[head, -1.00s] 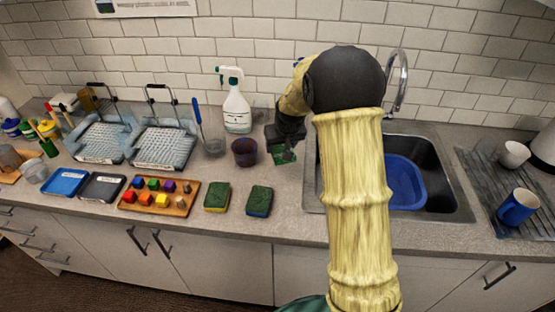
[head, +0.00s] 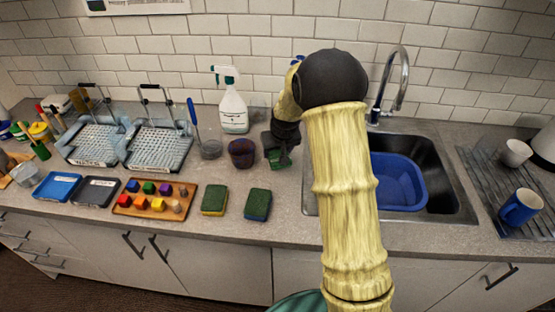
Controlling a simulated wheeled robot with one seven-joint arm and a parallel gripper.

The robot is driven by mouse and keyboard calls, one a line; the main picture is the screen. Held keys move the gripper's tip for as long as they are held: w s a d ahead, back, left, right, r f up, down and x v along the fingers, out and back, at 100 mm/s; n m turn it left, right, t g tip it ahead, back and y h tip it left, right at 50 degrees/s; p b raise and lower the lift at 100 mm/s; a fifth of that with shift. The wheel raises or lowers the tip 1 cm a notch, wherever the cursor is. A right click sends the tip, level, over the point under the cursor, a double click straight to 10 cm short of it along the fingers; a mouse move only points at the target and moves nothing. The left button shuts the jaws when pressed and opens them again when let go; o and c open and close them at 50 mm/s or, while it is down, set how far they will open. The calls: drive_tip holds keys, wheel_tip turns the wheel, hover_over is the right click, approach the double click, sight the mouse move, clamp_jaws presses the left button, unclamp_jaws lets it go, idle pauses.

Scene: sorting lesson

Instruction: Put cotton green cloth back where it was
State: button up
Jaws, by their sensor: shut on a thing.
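The green cloth (head: 273,153) shows as a small green patch at my gripper (head: 281,151), right of the dark purple cup. My dark gripper is shut on it, low over the counter left of the sink. My arm and the gripper hide part of the cloth. I cannot tell whether the cloth touches the counter. Two green-topped sponges, one on the left (head: 214,200) and one on the right (head: 257,204), lie on the counter in front.
A purple cup (head: 242,153) and a spray bottle (head: 233,108) stand close left of my gripper. A wooden tray (head: 124,205) of coloured blocks lies further left. The sink with a blue basin (head: 398,182) is right of my arm. Bare counter lies between cloth and sponges.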

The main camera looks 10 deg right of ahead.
drive_tip(key=shift+d+f, duration=0.2)
drive_tip(key=shift+f, duration=0.15)
drive_tip(key=shift+s+d, duration=0.1)
drive_tip(key=shift+a, duration=0.25)
drive_tip(key=shift+a+f, duration=0.1)
drive_tip(key=shift+f, duration=0.05)
drive_tip(key=shift+s+f+p, duration=0.15)
drive_tip(key=shift+f+p, duration=0.15)
drive_tip(key=shift+f, duration=1.4)
drive_tip(key=o, duration=0.9)
drive_tip(key=shift+r, duration=0.1)
